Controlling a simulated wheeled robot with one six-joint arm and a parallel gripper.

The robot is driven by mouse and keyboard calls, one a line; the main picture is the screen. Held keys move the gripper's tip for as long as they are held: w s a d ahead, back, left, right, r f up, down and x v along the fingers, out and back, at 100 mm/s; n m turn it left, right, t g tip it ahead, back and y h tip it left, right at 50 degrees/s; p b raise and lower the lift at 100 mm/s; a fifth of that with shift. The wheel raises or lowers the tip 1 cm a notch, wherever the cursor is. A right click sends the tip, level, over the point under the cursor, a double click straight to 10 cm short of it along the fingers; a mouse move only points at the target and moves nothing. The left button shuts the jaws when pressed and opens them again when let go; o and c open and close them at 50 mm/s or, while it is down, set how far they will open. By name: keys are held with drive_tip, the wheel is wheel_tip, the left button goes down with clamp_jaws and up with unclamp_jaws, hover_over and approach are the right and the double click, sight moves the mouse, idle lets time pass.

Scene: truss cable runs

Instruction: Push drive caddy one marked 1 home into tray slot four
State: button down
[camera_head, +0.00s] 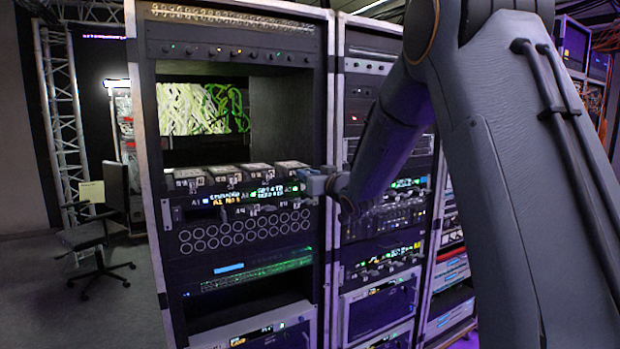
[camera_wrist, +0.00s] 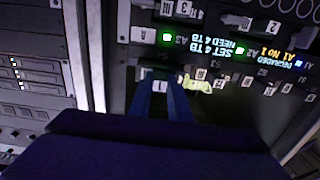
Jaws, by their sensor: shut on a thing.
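In the wrist view, which looks upside down, my gripper (camera_wrist: 162,98) has its two blue fingers closed around the pale front of a caddy marked 1 (camera_wrist: 159,86). The caddy sits at the tray front, at the end of a row of slots; its depth in the slot cannot be told. The tray (camera_wrist: 217,76) has small slot labels, of which S2 and S3 can be read. In the head view, my gripper (camera_head: 318,184) is at the right end of the tray (camera_head: 230,198); the held caddy cannot be made out there.
A yellow-green tag (camera_wrist: 198,86) is beside my fingers. The rack's right post (camera_head: 329,120) stands close to my gripper. An office chair (camera_head: 97,245) is at far left.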

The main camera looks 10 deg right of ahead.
drive_tip(key=shift+x, duration=1.15)
drive_tip(key=shift+w+a+b, duration=0.2)
drive_tip(key=shift+w+b, duration=0.15)
drive_tip(key=shift+w, duration=0.3)
drive_tip(key=c, duration=1.6)
unclamp_jaws()
drive_tip(key=shift+o, duration=0.2)
drive_tip(key=shift+s, duration=0.15)
drive_tip(key=b+v, duration=0.2)
drive_tip(key=v, duration=0.5)
drive_tip(key=shift+s, duration=0.25)
drive_tip(key=shift+d, duration=0.1)
drive_tip(key=s+d+f+m+g+h, duration=0.1)
drive_tip(key=s+f+g+h, duration=0.1)
drive_tip(key=s+f, duration=0.3)
drive_tip(key=s+d+f+m+g+h, duration=0.1)
drive_tip(key=s+d+f+g+h, duration=0.1)
drive_tip(key=f, duration=0.5)
drive_tip(key=s+f+g, duration=0.4)
drive_tip(key=s+f, duration=0.2)
drive_tip(key=s, duration=0.5)
drive_tip(key=s+f+m+g+h, duration=0.1)
drive_tip(key=s+f+g, duration=0.3)
drive_tip(key=s, duration=0.7)
drive_tip(key=s+a+f+g, duration=0.1)
drive_tip(key=s+f+g, duration=0.3)
drive_tip(key=s+f, duration=0.4)
drive_tip(key=s, duration=0.4)
drive_tip(key=shift+f+m+h, duration=0.25)
drive_tip(key=shift+m+h, duration=0.05)
